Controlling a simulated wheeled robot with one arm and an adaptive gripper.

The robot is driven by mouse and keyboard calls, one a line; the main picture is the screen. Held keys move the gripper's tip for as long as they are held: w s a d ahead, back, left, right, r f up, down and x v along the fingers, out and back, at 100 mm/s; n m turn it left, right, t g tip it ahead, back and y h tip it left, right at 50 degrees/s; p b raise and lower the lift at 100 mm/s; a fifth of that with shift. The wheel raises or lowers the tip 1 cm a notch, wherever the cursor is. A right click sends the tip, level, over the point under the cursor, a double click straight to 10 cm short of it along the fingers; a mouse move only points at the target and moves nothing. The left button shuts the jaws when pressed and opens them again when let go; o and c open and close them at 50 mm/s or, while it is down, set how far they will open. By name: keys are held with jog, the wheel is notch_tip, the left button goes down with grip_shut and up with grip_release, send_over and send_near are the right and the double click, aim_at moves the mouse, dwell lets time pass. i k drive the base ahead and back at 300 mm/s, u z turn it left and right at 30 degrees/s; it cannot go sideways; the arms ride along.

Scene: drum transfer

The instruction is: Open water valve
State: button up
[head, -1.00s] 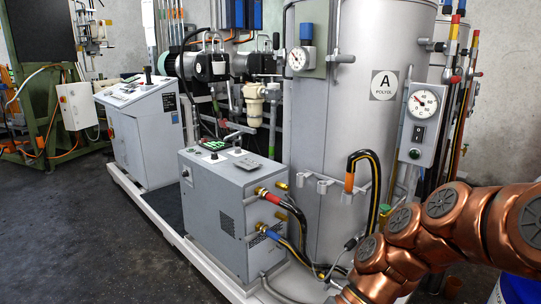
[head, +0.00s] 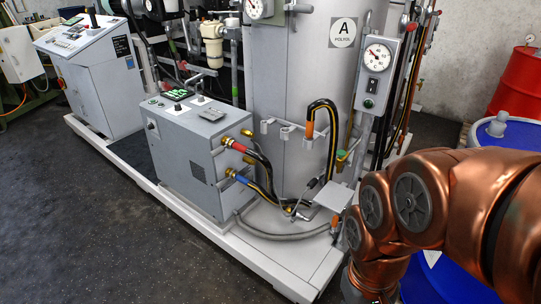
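A grey temperature-control box (head: 190,150) stands on the white platform, left of the tall grey tank. Brass fittings (head: 229,142) stick out of its right side. A hose with a red band (head: 238,147) and a hose with a blue band (head: 243,180) run from them toward the tank's foot. A black and yellow hose (head: 325,107) with an orange sleeve (head: 309,129) loops at the tank's front. I cannot tell which fitting is the water valve, or whether it is open. My copper arm reaches in from the right; my gripper is below the picture.
The tank (head: 300,80) carries an "A POLYOL" label and a gauge box (head: 375,70). The white platform edge (head: 190,215) borders clear dark floor (head: 80,220). A blue drum (head: 510,133) and a red drum (head: 517,85) stand at right, the blue one partly behind my arm.

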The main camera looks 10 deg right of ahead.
aim_at(293, 214)
jog(key=u, duration=0.05)
jog(key=k, duration=0.45)
jog(key=u, duration=0.4)
jog(key=i, duration=0.85)
jog(key=u, duration=0.5)
